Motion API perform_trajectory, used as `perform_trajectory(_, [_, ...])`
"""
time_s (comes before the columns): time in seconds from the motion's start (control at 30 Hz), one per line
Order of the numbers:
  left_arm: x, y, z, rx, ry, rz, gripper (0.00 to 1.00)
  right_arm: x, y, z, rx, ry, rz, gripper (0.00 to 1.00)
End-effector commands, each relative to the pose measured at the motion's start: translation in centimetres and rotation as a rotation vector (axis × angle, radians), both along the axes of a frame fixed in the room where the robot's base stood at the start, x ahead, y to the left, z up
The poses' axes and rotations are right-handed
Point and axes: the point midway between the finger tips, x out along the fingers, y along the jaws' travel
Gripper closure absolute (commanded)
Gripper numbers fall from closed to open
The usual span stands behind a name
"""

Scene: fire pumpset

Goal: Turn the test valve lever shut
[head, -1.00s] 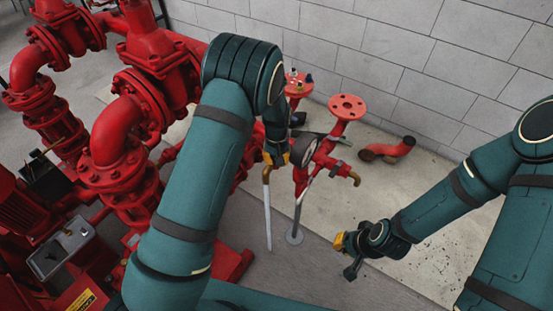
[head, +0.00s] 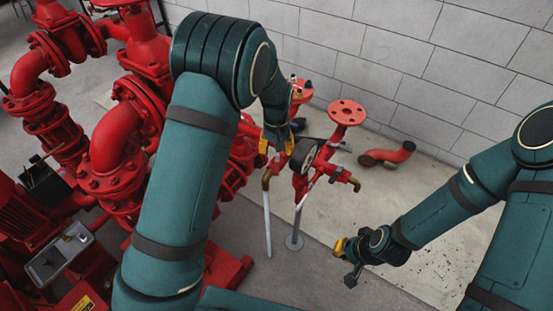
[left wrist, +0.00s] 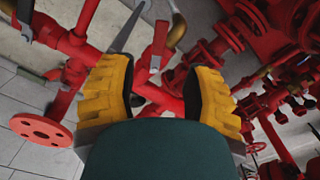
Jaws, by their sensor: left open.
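My left gripper (head: 276,145) is open, its yellow fingers pointing down above a brass outlet elbow (head: 267,180) and beside the round gauge (head: 304,155). In the left wrist view, the open gripper (left wrist: 165,82) has nothing between its finger pads. A flat red lever (left wrist: 158,45), which looks like the test valve lever, shows beyond the gap between the fingers, apart from them. In the head view I cannot make out this lever clearly beside the gripper. My right gripper (head: 343,248) hangs low at the right, away from the pipes; its jaw opening is unclear.
A red flanged riser (head: 347,112) stands right of the gauge. A brass-ended branch (head: 345,180) juts right below it. A pale drain pipe (head: 267,222) runs down to the floor. Large red pump pipework (head: 115,140) fills the left. A red elbow (head: 388,155) lies near the wall.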

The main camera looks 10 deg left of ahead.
Motion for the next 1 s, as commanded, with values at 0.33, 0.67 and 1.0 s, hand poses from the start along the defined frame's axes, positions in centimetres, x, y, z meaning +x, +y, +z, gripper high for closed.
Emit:
perform_trajectory(0.33, [0.0,0.0,3.3,0.000,0.001,0.001,0.51,0.0,0.0,0.0,0.000,0.000,0.000,1.00])
perform_trajectory(0.67, [0.0,0.1,3.3,-0.001,0.001,0.010,0.73,0.0,0.0,-0.1,0.000,0.000,0.000,1.00])
perform_trajectory(1.0, [-0.3,4.6,1.4,-0.107,0.037,0.679,1.00,-0.9,0.2,-3.2,0.004,0.021,0.015,1.00])
